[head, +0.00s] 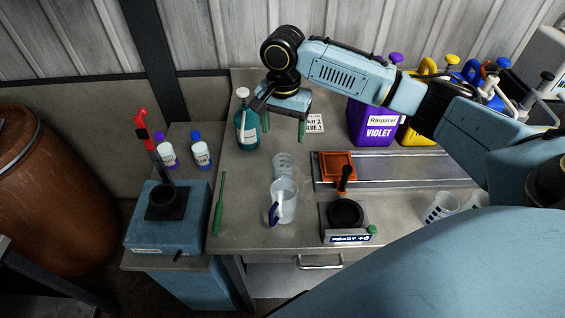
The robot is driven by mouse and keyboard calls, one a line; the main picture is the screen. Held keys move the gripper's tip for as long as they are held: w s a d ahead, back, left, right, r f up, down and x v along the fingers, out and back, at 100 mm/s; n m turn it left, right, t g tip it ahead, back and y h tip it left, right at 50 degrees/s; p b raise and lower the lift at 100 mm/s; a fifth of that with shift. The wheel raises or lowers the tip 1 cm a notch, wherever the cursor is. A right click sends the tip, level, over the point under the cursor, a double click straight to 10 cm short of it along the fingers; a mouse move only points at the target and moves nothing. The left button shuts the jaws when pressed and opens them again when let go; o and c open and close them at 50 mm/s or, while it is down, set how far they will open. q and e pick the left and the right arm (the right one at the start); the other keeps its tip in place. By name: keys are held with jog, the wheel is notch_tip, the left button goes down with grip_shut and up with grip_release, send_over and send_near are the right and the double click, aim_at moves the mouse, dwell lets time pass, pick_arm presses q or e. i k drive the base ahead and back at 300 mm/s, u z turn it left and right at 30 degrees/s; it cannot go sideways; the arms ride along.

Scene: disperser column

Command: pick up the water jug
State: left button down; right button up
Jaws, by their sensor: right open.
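The water jug appears to be the clear, pale jug (287,203) with a dark blue and white handle at its lower left, standing upright on the workbench (255,192). My right gripper (284,128) points down over the back of the bench, with its two green fingers spread apart and nothing between them. It is beyond the jug and apart from it. My left gripper is not in view.
A clear cup (284,163) stands just behind the jug. A green bottle (246,128) is left of my right gripper. A green rod (219,205) lies left of the jug; a black-ringed stand (345,216) is to its right. A violet canister (368,126) stands behind.

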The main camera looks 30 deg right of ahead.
aim_at(281, 212)
jog(key=z, duration=1.05)
